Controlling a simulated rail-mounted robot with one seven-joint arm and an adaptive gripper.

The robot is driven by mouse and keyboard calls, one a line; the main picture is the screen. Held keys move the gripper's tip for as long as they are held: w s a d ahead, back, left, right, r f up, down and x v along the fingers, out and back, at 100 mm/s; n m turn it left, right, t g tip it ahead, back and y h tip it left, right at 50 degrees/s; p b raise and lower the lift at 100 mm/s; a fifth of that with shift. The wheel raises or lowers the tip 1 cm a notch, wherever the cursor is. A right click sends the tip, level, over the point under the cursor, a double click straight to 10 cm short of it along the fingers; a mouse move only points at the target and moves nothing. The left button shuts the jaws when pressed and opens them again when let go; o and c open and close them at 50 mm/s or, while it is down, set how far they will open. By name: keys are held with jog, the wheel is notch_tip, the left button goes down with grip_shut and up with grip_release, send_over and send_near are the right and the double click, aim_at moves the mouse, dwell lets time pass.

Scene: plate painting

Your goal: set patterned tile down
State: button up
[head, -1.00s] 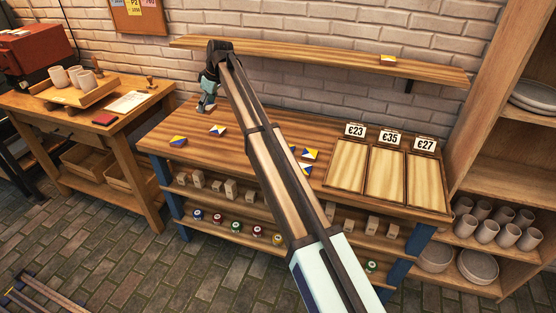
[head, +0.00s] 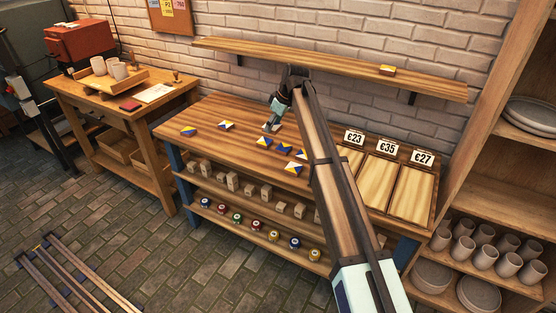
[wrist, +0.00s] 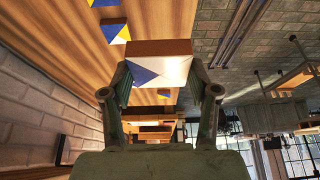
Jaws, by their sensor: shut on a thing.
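My gripper (wrist: 160,78) is shut on a patterned tile (wrist: 146,68) with a blue and white triangle face and brown edges. The fingers press its left and right sides in the wrist view.
Price-marked trays (head: 380,180) stand at the bench's right, partly behind my arm. A wall shelf (head: 330,66) runs above the back, with a small tile-like block (head: 388,70) on it. Bare wood shows between the left tiles and the middle group. Small paint pots (head: 237,218) stand below.

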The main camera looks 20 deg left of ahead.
aim_at(271, 163)
notch_tip(271, 163, down, 16)
jog(key=p, duration=0.3)
jog(key=shift+f, duration=0.15)
jog(key=shift+f, duration=0.15)
jog(key=o, duration=1.2)
jog(key=shift+o, duration=0.2)
jog(key=b+v, duration=0.2)
jog(key=v, duration=1)
